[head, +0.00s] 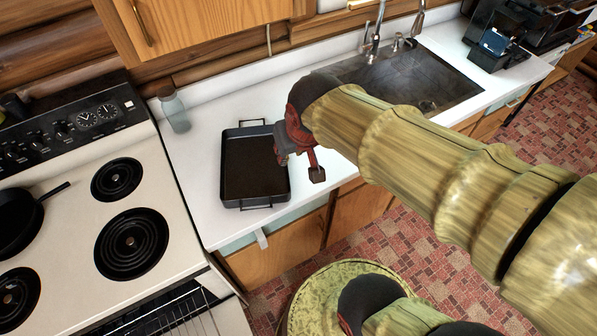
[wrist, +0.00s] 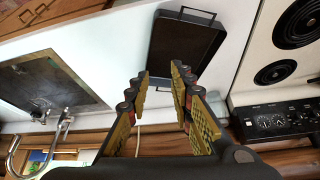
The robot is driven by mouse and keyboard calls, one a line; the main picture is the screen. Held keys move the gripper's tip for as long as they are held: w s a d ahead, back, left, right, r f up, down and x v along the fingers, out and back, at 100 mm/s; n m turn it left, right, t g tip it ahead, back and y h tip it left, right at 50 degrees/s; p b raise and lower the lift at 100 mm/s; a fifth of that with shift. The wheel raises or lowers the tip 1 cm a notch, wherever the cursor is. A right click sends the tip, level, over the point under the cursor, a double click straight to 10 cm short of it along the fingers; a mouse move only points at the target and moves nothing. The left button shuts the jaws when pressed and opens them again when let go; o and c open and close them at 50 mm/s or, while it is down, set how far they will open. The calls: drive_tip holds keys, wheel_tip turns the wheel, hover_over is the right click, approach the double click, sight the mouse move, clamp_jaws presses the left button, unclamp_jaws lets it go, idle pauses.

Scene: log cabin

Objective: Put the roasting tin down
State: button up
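The roasting tin (head: 254,165) is a dark rectangular pan with a wire handle at each end. It lies flat on the white counter (head: 200,160), between the stove and the sink. It also shows beyond my fingertips in the wrist view (wrist: 185,45). My gripper (head: 299,165) is above the counter at the tin's right side and hides a little of its right edge. In the wrist view its two fingers (wrist: 160,78) stand apart with nothing between them. Whether a finger touches the tin is not clear.
The stove (head: 70,180) with black coil burners and a frying pan (head: 18,222) is at the left. A glass bottle (head: 174,108) stands at the back of the counter. The sink (head: 415,80) and tap are behind my arm. Wooden cupboards hang above.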

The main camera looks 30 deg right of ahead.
drive_tip(key=s+a+r+n, duration=0.1)
drive_tip(key=s+a+r, duration=0.2)
drive_tip(key=s, duration=0.5)
drive_tip(key=shift+s+r+n+y, duration=0.15)
drive_tip(key=shift+s+n+y, duration=0.15)
drive_tip(key=shift+n+y, duration=0.1)
wheel_tip(320, 180, down, 4)
drive_tip(key=b, duration=0.4)
